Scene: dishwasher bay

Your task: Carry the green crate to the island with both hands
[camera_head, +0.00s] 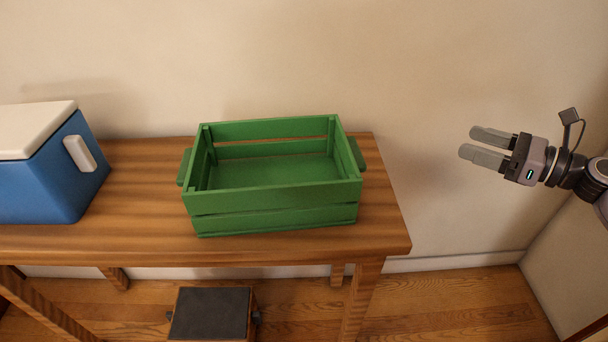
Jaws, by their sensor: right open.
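The green crate (275,220) is an empty slatted box. It sits upright on the wooden table (145,185), near the table's right end. It has a handle on its left side (185,167) and one on its right side (357,154). My right gripper (474,143) is open and empty, in the air to the right of the crate and apart from it, past the table's right edge. Its fingers point left toward the crate. My left gripper is not in view. The island cannot be made out in this view.
A blue cooler with a white lid (55,170) stands on the table left of the crate, with a gap between. A box with a dark top (211,314) is on the floor below the table's front edge. A wall runs behind the table.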

